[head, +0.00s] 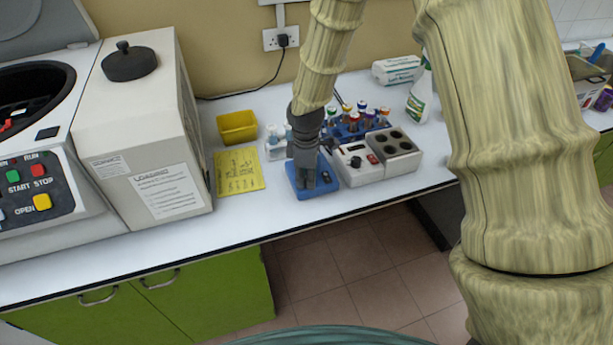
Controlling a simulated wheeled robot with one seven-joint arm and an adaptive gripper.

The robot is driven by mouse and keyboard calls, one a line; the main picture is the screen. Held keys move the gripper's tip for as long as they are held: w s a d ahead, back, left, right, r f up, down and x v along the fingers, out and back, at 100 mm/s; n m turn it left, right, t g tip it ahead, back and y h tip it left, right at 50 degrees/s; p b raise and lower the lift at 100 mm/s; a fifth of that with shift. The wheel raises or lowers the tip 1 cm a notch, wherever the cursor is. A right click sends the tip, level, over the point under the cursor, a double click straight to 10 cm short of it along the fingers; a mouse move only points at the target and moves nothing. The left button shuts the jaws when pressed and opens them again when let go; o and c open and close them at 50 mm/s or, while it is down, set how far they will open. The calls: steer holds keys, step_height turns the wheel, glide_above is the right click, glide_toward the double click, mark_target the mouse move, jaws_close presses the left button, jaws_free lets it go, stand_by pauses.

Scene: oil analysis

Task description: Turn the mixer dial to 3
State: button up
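A small blue device (300,193), which looks like the mixer, sits near the front edge of the white bench. A small dark part (325,177), perhaps its dial, shows on its top right; no numbers can be read. My gripper (309,182) points down over the blue device and hides much of its top. The fingertips are at or just above its surface, left of the dark part; contact cannot be made out. The fingers are dark and small here, so I cannot tell whether they are open or shut.
Right beside it stands a white-grey block heater (353,177) with a black knob and round wells. Behind are a blue tube rack (345,133) and a spray bottle (420,98). To the left are a yellow sheet (238,172), a yellow bin (237,127) and a large centrifuge (30,150).

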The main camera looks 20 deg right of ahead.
steer(key=shift+m, duration=2.3)
steer(key=o, duration=0.7)
steer(key=shift+o, duration=0.2)
